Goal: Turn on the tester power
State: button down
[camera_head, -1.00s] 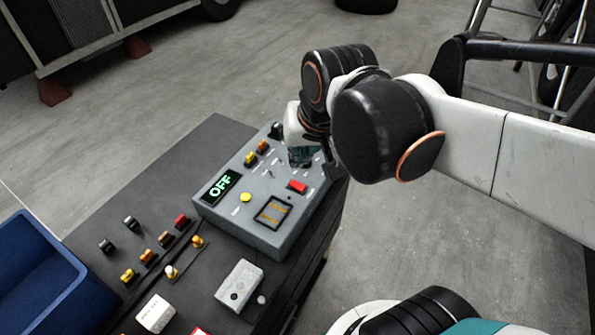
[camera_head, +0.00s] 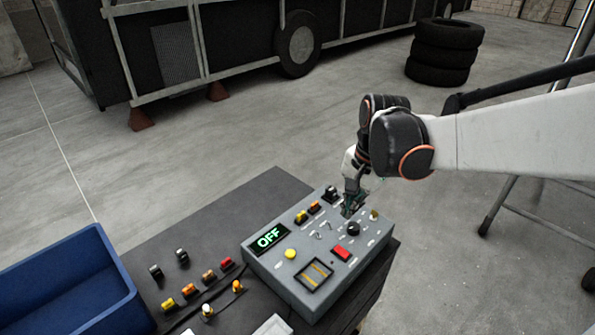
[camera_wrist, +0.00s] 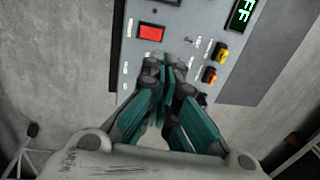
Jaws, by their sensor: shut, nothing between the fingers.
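The tester (camera_head: 292,282) is a grey box on the dark bench. Its display (camera_head: 269,238) reads OFF in green, and part of it shows in the wrist view (camera_wrist: 243,12). A red rocker switch (camera_head: 341,253) sits on its top face; it also shows in the wrist view (camera_wrist: 151,33). Small toggle levers (camera_head: 317,236) stand near the middle, and a black knob (camera_head: 353,229) is at the right. My gripper (camera_head: 348,211) is shut and empty, pointing down over the tester's far right part. In the wrist view its fingertips (camera_wrist: 166,68) hide part of the panel. I cannot tell whether they touch it.
A blue bin (camera_head: 118,283) stands at the left of the bench. Several coloured plugs (camera_head: 208,276) lie between it and the tester. A yellow button (camera_head: 290,254) is near the display. Stacked tires (camera_head: 443,52) and a coach stand behind on open floor.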

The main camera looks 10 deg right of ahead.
aim_at(338, 245)
dwell(0.3)
jog(key=f+b, duration=0.1)
jog(key=f, duration=0.3)
jog(key=w+f+b, duration=0.1)
jog(key=f+b, duration=0.1)
jog(key=f, duration=0.3)
jog(key=a+f+b, duration=0.1)
jog(key=f+b, duration=0.1)
jog(key=f, duration=0.3)
jog(key=shift+w+a, duration=0.1)
jog(key=shift+w, duration=0.2)
jog(key=shift+w+a+f+g+h+b, duration=0.1)
jog(key=shift+w+f+g+h+b, duration=0.1)
jog(key=shift+f+g+h+b, duration=0.15)
jog(key=shift+s, duration=0.15)
jog(key=shift+s+d+r, duration=0.3)
jog(key=shift+s+d, duration=0.15)
jog(key=shift+s, duration=0.1)
jog(key=shift+p, duration=0.3)
